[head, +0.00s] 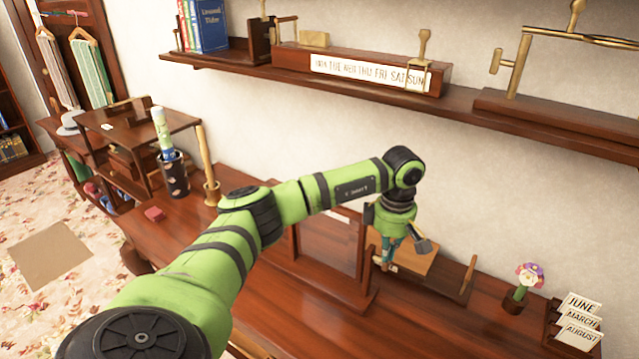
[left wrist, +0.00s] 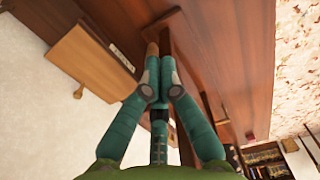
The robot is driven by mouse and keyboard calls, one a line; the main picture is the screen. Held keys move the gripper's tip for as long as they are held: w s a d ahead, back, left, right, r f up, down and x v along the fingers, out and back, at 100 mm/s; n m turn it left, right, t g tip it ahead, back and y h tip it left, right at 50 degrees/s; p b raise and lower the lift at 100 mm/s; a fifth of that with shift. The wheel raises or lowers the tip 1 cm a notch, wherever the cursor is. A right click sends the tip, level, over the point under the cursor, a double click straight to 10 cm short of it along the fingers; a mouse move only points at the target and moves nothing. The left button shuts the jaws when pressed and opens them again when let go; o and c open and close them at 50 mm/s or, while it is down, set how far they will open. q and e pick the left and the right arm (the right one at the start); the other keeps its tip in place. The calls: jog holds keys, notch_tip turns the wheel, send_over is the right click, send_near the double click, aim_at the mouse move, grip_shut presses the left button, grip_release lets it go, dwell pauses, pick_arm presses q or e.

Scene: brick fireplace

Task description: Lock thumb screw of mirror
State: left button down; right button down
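A dark wooden framed panel (head: 328,238), which looks like the mirror, stands upright on the desk in the head view. My left gripper (head: 388,262) points down just right of it, in front of a light wooden board. In the left wrist view, the teal fingers of my left gripper (left wrist: 160,72) come close together beside a dark wooden edge. A brown wooden piece (left wrist: 152,50) shows just beyond the fingertips. I cannot tell whether the fingers grip it. No thumb screw can be made out clearly. My right gripper is out of view.
The light board (head: 405,256) also shows in the left wrist view (left wrist: 90,62). A flower in a small pot (head: 512,307) and month cards (head: 577,322) stand at the right. A wall shelf (head: 465,115) runs above. The front desk surface is clear.

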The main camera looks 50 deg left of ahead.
pick_arm(q)
notch_tip(320, 180, up, 7)
jog(key=p, duration=0.4)
dwell(0.4)
notch_tip(320, 180, up, 12)
dwell(0.5)
